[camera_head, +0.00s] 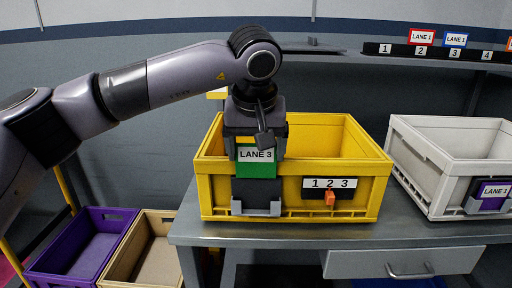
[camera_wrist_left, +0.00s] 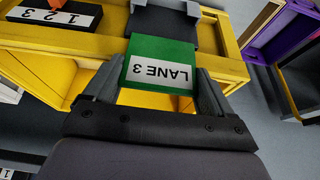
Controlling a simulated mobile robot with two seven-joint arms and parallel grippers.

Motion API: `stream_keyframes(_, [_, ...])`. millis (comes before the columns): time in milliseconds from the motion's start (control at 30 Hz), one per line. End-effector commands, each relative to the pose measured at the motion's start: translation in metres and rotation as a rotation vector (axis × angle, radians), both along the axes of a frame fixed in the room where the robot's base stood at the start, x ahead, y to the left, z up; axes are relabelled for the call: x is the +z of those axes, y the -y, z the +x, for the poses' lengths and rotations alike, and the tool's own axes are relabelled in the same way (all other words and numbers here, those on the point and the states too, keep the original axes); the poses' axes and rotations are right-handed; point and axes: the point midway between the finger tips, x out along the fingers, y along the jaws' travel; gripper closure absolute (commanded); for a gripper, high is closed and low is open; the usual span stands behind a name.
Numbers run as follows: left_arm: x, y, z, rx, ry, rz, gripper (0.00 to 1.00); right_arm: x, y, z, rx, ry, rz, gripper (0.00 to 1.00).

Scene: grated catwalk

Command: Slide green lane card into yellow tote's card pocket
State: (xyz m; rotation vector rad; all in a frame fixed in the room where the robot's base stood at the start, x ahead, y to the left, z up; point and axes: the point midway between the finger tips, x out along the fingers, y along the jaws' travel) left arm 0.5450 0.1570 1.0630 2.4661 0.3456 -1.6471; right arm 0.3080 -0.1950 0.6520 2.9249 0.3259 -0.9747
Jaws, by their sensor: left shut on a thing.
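The green lane card (camera_head: 255,166), labelled LANE 3, stands upright at the yellow tote's front wall. My left gripper (camera_head: 257,142) is shut on its upper part from above. The yellow tote (camera_head: 345,195) stands on the grey bench. Its card pocket (camera_head: 256,208) is a dark holder with grey lower corners on the front wall, directly below the card. In the left wrist view the card (camera_wrist_left: 161,50) lies between the fingers (camera_wrist_left: 160,92), its far edge meeting the pocket (camera_wrist_left: 165,18). I cannot tell how deep the card's lower edge sits. My right gripper is not in view.
A 1 2 3 strip with an orange slider (camera_head: 330,198) is right of the pocket. A grey tote (camera_head: 440,185) with a purple card stands at right. A rack (camera_head: 435,54) holds other cards. Purple (camera_head: 80,245) and tan (camera_head: 140,250) totes sit low at left.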

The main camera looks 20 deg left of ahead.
Motion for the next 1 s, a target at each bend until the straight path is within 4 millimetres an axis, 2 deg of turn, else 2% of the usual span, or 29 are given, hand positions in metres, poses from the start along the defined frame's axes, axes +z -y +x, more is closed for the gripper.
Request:
stream_keyframes(367, [-0.0050,0.0000,0.0000,0.000,0.000,0.000,0.45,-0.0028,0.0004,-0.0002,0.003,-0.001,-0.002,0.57])
stream_keyframes(400, [-0.0050,-0.0001,0.0000,0.000,0.000,0.000,0.06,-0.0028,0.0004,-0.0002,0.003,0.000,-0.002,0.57])
stream_keyframes(433, [-0.0051,-0.0001,0.0000,0.000,-0.001,0.000,0.00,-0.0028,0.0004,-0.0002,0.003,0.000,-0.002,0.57])
stream_keyframes(933, [-0.0054,-0.0004,0.0001,0.001,-0.001,0.000,0.00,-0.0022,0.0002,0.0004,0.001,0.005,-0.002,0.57])
stream_keyframes(1000, [0.0015,-0.0005,0.0001,0.001,-0.001,0.000,0.00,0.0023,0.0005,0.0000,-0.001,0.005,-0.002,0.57])
